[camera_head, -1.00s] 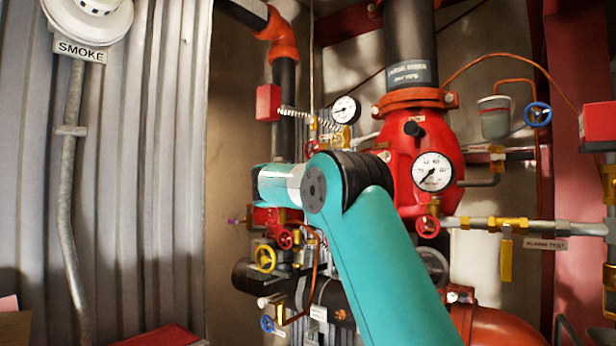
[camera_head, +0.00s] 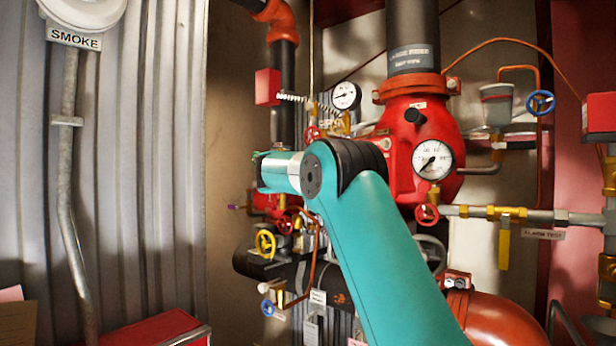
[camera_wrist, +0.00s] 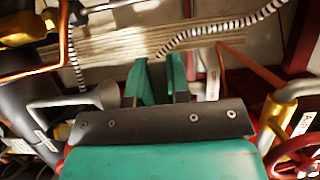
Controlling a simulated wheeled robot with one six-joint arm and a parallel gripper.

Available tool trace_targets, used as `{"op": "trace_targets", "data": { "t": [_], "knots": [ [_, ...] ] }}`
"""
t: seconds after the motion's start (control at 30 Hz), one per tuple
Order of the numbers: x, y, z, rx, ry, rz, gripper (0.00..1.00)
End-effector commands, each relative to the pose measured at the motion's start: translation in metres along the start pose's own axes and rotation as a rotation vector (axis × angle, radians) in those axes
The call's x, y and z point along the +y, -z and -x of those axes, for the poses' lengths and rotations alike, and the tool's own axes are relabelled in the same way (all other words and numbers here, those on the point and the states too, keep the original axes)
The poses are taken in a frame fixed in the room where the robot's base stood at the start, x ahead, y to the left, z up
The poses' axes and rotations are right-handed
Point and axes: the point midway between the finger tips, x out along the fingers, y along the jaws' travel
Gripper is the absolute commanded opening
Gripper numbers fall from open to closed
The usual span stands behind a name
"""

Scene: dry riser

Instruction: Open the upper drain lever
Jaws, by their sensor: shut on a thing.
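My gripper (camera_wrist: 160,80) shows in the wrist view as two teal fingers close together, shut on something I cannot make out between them. In the head view my teal wrist hides the gripper; it is beside the pipework left of the red valve. A thin lever with a purple tip (camera_head: 237,207) sticks out left of a small red valve body, just below my wrist. I cannot tell which part is the upper drain lever, as no label for it is readable. A yellow lever (camera_head: 503,250) hangs at the right, by the ALARM TEST tag (camera_head: 537,234), well away from my wrist.
The big red valve (camera_head: 418,135) and its gauge (camera_head: 433,160) stand right of my wrist. Yellow (camera_head: 265,243) and red (camera_head: 285,224) handwheels crowd below it. A spiral cable (camera_wrist: 225,30) crosses the wrist view above the fingers. The corrugated wall (camera_head: 150,150) is left.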

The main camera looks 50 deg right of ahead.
Motion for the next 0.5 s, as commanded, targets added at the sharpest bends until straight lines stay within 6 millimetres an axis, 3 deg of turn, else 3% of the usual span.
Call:
{"op": "trace_targets", "data": {
  "t": [0.5],
  "knots": [
    [0.014, 0.002, 0.001, -0.001, -0.125, 0.297, 0.0]
  ]
}}
